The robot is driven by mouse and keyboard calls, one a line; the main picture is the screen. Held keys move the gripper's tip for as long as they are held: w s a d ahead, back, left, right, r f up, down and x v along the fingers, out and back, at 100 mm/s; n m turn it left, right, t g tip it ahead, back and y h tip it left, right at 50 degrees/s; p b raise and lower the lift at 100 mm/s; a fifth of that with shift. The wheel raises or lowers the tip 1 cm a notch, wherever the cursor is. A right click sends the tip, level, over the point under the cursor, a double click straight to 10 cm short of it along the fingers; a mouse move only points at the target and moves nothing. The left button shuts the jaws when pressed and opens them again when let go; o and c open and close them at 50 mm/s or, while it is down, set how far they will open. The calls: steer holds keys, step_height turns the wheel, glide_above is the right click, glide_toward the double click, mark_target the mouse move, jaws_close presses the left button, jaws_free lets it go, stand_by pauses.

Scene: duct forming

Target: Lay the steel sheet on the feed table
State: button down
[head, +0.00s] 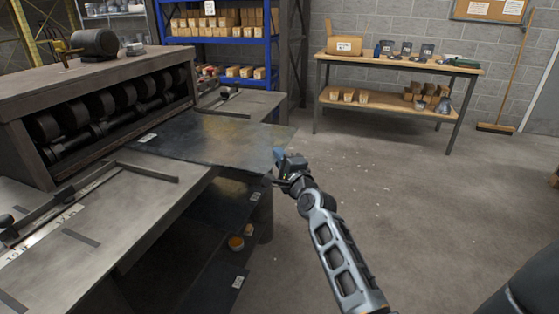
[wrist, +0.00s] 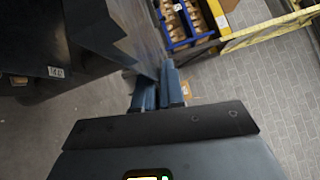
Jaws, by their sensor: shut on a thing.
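The steel sheet (head: 215,138) is a thin, dark grey, dull-shiny plate, roughly level in the head view. Its left part lies over or on the feed table (head: 115,215) in front of the roller machine; I cannot tell whether it touches the top. Its right part sticks out past the table's edge. My gripper (head: 279,160) is shut on the sheet's right edge. In the wrist view, the blue fingers (wrist: 158,92) close on the sheet (wrist: 148,45), seen nearly edge-on. The fingertips' contact is partly hidden.
The roller machine (head: 110,100) stands behind the table. Dark bar guides (head: 145,172) lie on the tabletop. Lower shelves (head: 225,203) under the sheet hold dark plates and an orange item. A wooden workbench (head: 400,62) and blue rack (head: 225,40) stand behind.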

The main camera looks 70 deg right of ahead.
steer(key=shift+r, duration=0.1)
steer(key=c, duration=1.2)
jaws_free()
steer(key=shift+f, duration=0.2)
steer(key=shift+r, duration=0.1)
